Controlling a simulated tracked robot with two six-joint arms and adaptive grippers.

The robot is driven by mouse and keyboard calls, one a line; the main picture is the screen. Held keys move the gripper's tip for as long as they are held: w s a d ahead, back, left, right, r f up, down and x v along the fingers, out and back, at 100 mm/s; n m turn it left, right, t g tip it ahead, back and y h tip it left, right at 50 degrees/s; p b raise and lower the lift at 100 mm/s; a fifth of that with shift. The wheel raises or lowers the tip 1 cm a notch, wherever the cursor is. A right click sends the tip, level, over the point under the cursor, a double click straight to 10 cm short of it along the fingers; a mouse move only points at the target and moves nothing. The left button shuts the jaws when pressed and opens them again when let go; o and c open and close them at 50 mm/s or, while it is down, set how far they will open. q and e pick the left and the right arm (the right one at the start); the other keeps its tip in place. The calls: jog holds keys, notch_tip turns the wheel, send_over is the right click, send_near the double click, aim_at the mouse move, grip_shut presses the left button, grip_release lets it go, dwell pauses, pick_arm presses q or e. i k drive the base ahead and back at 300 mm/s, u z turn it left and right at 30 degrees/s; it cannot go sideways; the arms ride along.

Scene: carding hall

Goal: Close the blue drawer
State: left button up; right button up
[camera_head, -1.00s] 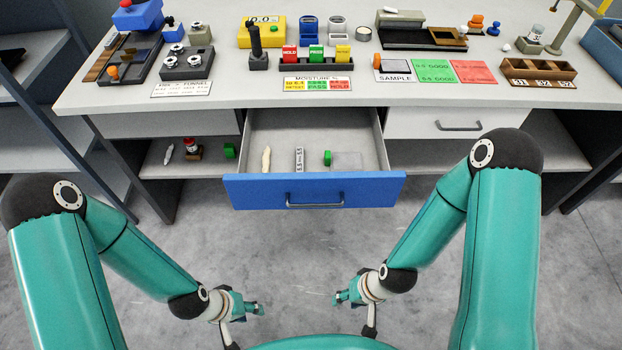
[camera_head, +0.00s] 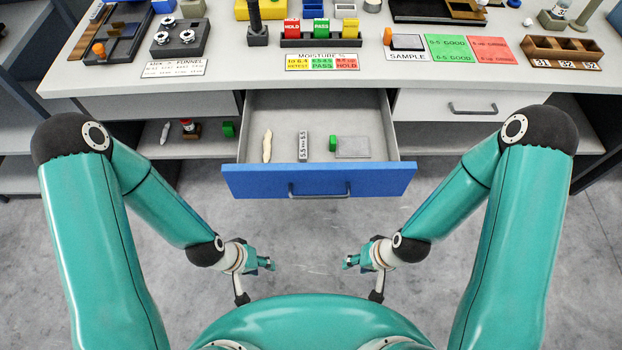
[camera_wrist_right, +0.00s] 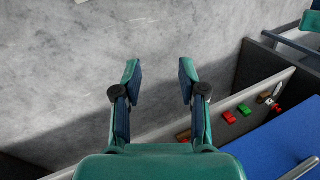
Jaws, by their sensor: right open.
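The blue drawer (camera_head: 250,182) hangs open under the middle of the desk, its front panel pulled out toward me with a metal bar handle (camera_head: 320,191). Inside lie a pale elongated piece (camera_head: 267,146), a marked grey strip (camera_head: 303,146), a green piece (camera_head: 333,143) and a grey flat piece (camera_head: 353,148). My left gripper (camera_head: 265,264) is low, in front of the drawer and apart from it; its jaw opening is too small to tell. My right gripper (camera_head: 352,262) is also low and apart from the drawer. The right wrist view shows it open and empty (camera_wrist_right: 160,72), with the blue front (camera_wrist_right: 280,145) at lower right.
The desk top (camera_head: 230,75) above carries sorting blocks (camera_head: 320,35), label cards and a wooden divided tray (camera_head: 562,50). A closed white drawer (camera_head: 455,104) is right of the blue one. A lower shelf (camera_head: 200,148) is at left. Grey floor lies clear between my grippers and the drawer.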

aim_at(324, 111)
jog(key=z, duration=0.5)
jog(key=k, duration=1.7)
jog(key=u, duration=1.05)
jog(key=i, duration=1)
jog(key=z, duration=0.1)
